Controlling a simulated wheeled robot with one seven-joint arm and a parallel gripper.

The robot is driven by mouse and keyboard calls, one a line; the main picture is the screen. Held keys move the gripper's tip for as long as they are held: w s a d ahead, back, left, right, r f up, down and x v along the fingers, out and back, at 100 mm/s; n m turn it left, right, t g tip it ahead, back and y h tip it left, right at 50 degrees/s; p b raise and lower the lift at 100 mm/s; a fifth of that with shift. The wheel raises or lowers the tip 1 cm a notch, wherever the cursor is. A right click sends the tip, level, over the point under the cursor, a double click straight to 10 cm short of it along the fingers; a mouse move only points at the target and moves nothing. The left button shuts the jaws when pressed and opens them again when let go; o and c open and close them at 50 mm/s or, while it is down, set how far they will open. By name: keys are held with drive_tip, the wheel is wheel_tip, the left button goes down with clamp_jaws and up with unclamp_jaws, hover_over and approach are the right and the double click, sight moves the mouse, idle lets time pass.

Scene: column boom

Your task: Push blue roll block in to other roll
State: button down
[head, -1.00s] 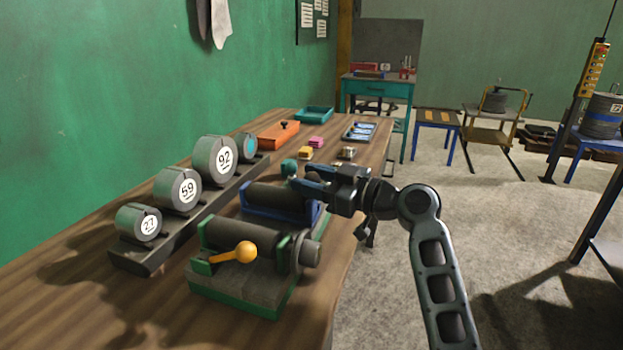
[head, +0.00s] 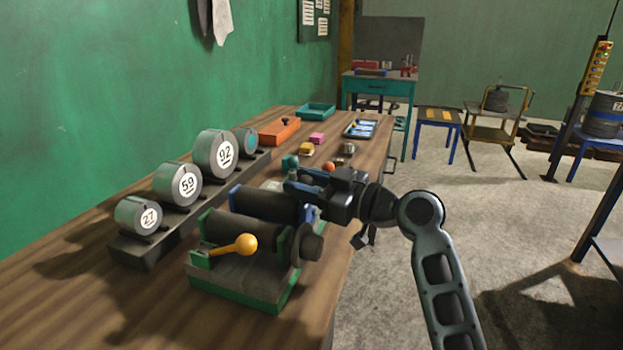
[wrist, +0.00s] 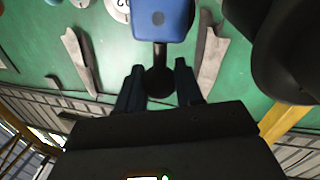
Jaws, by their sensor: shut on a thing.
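The blue roll block (head: 308,211) stands on the wooden bench behind the green-based roll block, its dark roller (head: 263,203) lying crosswise. The green roll block (head: 235,287) is nearer me, with its own dark roller (head: 234,232) and a yellow-orange ball lever. The two blocks look very close; I cannot tell whether they touch. My gripper (head: 289,182) is at the upper right end of the blue block. In the wrist view, the fingers (wrist: 159,80) are either side of a black knob below a blue part (wrist: 160,22). The exact contact is dark.
A rack of grey round weights (head: 186,183) runs along the left, close to both blocks. Behind are an orange box (head: 278,132), a teal tray (head: 315,112) and small coloured pieces. The bench's right edge is under my arm. Bare bench lies front left.

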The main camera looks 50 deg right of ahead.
drive_tip(key=shift+s+a, duration=0.2)
drive_tip(key=shift+a, duration=0.3)
drive_tip(key=shift+s+a, duration=0.15)
drive_tip(key=shift+a, duration=0.3)
drive_tip(key=c, duration=0.8)
unclamp_jaws()
drive_tip(key=s, duration=0.2)
drive_tip(key=s+d+b, duration=0.1)
drive_tip(key=s, duration=0.4)
drive_tip(key=shift+s+d+b, duration=0.15)
drive_tip(key=shift+s+b, duration=0.2)
